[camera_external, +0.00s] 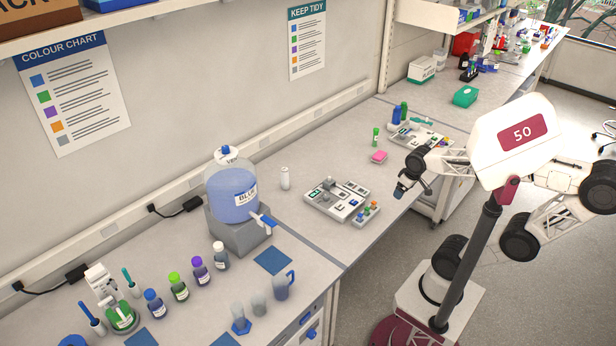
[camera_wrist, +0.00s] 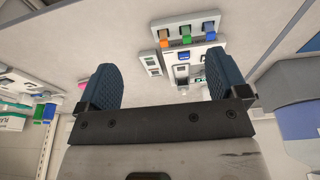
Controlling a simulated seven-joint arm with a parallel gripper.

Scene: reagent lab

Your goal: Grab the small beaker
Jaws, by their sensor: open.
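A small clear beaker (camera_external: 259,303) stands upright near the front edge of the bench in the external view. It stands between a blue-based measuring cylinder (camera_external: 239,320) and a larger jug with a blue handle (camera_external: 284,287). My gripper (camera_external: 403,188) is well to the right of the beaker and beyond it, near the bench's front edge. In the wrist view my gripper (camera_wrist: 165,82) has its two dark blue fingers wide apart with nothing between them. I do not make out the small beaker in the wrist view.
A blue-filled dispenser bottle (camera_external: 234,190) with a tap stands on a grey block behind the glassware. Several capped bottles (camera_external: 178,287) stand to the left. A switch panel (camera_external: 337,200) lies between glassware and gripper. A blue mat (camera_external: 273,261) lies flat near the jug.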

